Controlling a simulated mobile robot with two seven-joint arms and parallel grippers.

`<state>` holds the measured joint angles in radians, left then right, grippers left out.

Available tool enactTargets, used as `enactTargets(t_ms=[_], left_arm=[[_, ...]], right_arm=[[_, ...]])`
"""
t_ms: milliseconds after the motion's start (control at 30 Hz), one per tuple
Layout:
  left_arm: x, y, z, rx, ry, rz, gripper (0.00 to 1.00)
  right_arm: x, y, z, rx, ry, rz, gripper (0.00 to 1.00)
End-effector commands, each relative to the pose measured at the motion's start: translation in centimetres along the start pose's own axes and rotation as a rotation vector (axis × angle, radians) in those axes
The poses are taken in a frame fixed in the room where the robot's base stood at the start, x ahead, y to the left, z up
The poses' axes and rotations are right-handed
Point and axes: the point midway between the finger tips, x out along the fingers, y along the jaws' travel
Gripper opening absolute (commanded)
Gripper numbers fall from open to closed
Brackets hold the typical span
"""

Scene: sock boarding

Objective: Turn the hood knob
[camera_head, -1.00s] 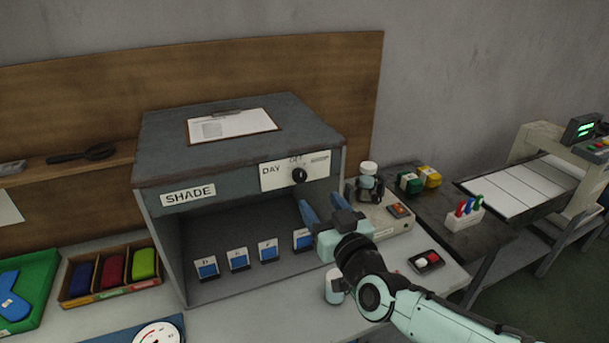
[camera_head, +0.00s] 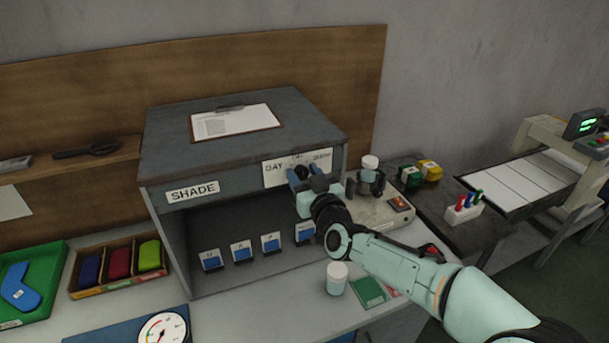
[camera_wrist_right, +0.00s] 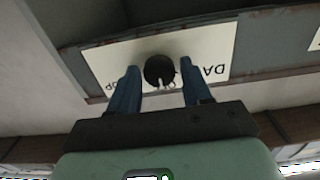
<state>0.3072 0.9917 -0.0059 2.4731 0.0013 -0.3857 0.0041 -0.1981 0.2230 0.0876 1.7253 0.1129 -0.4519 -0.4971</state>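The hood is a grey box marked SHADE (camera_head: 192,192) with an open front. Its white knob panel (camera_head: 328,165) is at the upper right of the front, with DAY readable on it. The black round knob (camera_wrist_right: 159,70) sits on that panel, its pale pointer mark facing the gripper in the right wrist view. My right gripper (camera_head: 307,175) is in front of the panel. Its two blue fingers (camera_wrist_right: 157,85) are open, one on each side of the knob, with gaps between fingers and knob. My left gripper is not in view.
Blue sample cards (camera_head: 241,250) stand inside the hood. A clipboard (camera_head: 235,122) lies on top. A white-capped jar (camera_head: 337,279) stands under my right arm. A bottle (camera_head: 369,170) on a pale device stands right of the hood. A dial gauge (camera_head: 163,330) is at the front.

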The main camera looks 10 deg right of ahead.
Motion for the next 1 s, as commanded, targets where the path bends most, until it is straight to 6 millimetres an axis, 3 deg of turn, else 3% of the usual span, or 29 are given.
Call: enactTargets(t_ms=[33,100,133,567,1000], left_arm=[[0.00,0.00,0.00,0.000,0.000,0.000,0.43],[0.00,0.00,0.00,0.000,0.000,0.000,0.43],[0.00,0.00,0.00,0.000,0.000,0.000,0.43],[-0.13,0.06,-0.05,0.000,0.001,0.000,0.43],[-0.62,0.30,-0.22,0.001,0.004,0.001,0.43]], right_arm=[[-0.01,0.00,-0.01,0.000,0.000,0.000,0.30],[-0.02,0.00,-0.01,0.000,0.000,0.000,0.07],[-0.02,0.00,-0.01,0.000,0.000,0.000,0.05],[-0.02,-0.03,-0.05,-0.086,0.000,0.000,0.05],[-0.02,-0.23,-0.06,-0.448,0.001,-0.001,0.05]])
